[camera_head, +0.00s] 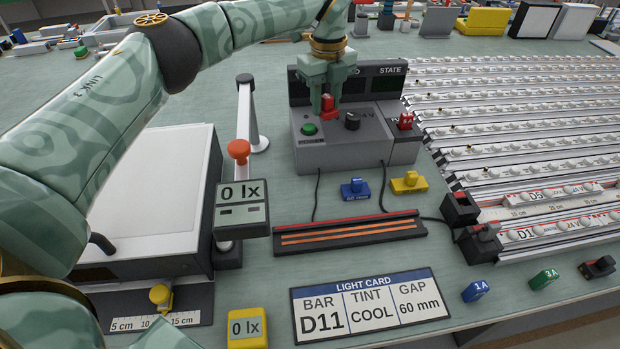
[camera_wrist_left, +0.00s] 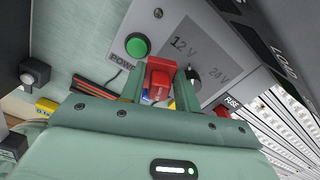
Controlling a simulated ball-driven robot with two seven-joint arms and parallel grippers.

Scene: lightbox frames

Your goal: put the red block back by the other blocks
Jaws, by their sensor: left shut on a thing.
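My left gripper (camera_head: 326,98) reaches down over the grey power box (camera_head: 350,152) and is shut on a red block (camera_head: 328,104). In the left wrist view the red block (camera_wrist_left: 158,80) sits between the two fingers, in front of the box's face with the green button; whether it touches the box I cannot tell. A blue block (camera_head: 355,188) and a yellow block (camera_head: 409,183) stand on the table in front of the box. A blue 1A block (camera_head: 476,290) and a green 3A block (camera_head: 543,279) lie further right. My right gripper is not in view.
A red fuse piece (camera_head: 405,121) sits at the box's right side. A dark bar with orange strips (camera_head: 350,234) and a light card (camera_head: 369,305) lie in front. Rows of light strips (camera_head: 520,120) fill the right. A meter (camera_head: 241,208) stands left of the box.

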